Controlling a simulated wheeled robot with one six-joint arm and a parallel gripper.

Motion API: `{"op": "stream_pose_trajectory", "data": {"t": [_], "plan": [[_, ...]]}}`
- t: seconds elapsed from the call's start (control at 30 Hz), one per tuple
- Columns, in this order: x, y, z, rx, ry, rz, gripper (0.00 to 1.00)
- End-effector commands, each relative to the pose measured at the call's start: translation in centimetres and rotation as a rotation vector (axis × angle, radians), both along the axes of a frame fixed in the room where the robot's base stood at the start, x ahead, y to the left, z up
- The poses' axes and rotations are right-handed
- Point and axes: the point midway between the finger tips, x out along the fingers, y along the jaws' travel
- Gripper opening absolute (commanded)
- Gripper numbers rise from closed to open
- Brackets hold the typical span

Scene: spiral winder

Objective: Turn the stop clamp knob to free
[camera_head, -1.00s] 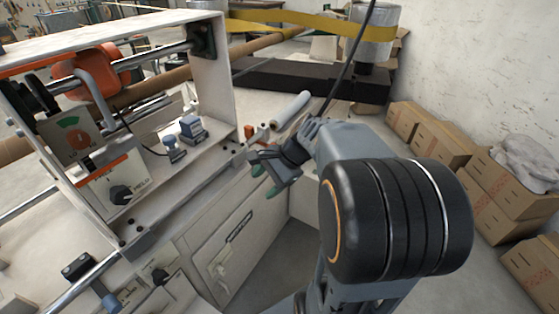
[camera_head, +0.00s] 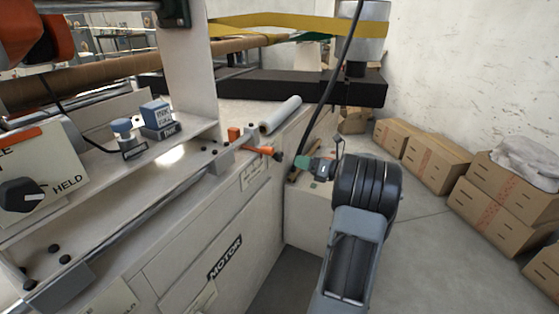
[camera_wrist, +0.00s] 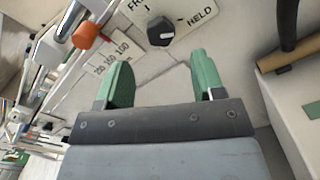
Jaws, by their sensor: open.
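A dark faceted knob (camera_wrist: 160,31) sits on a pale plate lettered "FR…" and "HELD" in the wrist view, just beyond my gripper. I cannot tell which word it points to. My gripper (camera_wrist: 160,72) has its green fingers apart, with nothing between them. The knob lies ahead of the gap and does not appear touched. In the head view my gripper (camera_head: 303,162) is by the machine's far right end, near an orange-tipped part (camera_head: 262,150); the knob in front of it cannot be made out there.
Another dark knob (camera_head: 22,195) on a FREE/HELD plate is at the head view's left edge. An orange knob (camera_wrist: 86,35) and a numbered scale plate (camera_wrist: 110,56) lie left of my fingers. Cardboard boxes (camera_head: 428,155) stand along the right wall.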

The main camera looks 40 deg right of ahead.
Motion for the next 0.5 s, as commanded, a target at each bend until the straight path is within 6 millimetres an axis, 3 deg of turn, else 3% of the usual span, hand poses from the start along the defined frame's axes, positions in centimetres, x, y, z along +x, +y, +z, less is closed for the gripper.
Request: {"op": "stream_pose_trajectory", "data": {"t": [0.2,0.5], "plan": [[3.8,2.1,-0.3,-0.002,-0.002,0.003,0.62],[7.0,3.8,-0.1,-0.003,-0.001,0.000,0.62]]}}
